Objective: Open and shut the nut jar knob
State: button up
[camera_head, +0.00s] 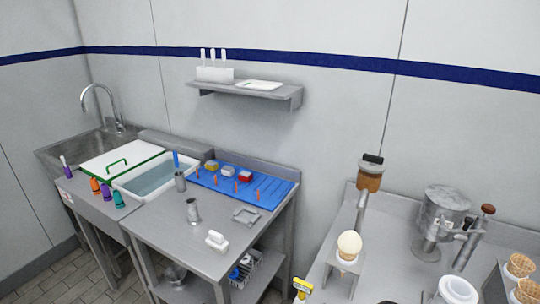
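A jar with brown contents (370,181), which looks like the nut jar, stands at the right part of the scene, on top of a slanted metal tube (361,212) at the back of the right counter. A dark cap or knob (373,159) sits on its top. Whether the knob is open or shut is too small to tell. My gripper does not show in this view, and nothing visible touches the jar.
A cone with a pale scoop (349,244) stands in a holder in front of the jar. A metal pot (444,209) with a brown-knobbed handle (488,209) is to its right. A white tub (457,291) and cones (520,266) are at front right. The left table (190,238) holds several tools.

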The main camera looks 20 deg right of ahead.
aim_at(372, 160)
jog(key=z, duration=1.15)
jog(key=k+l, duration=0.05)
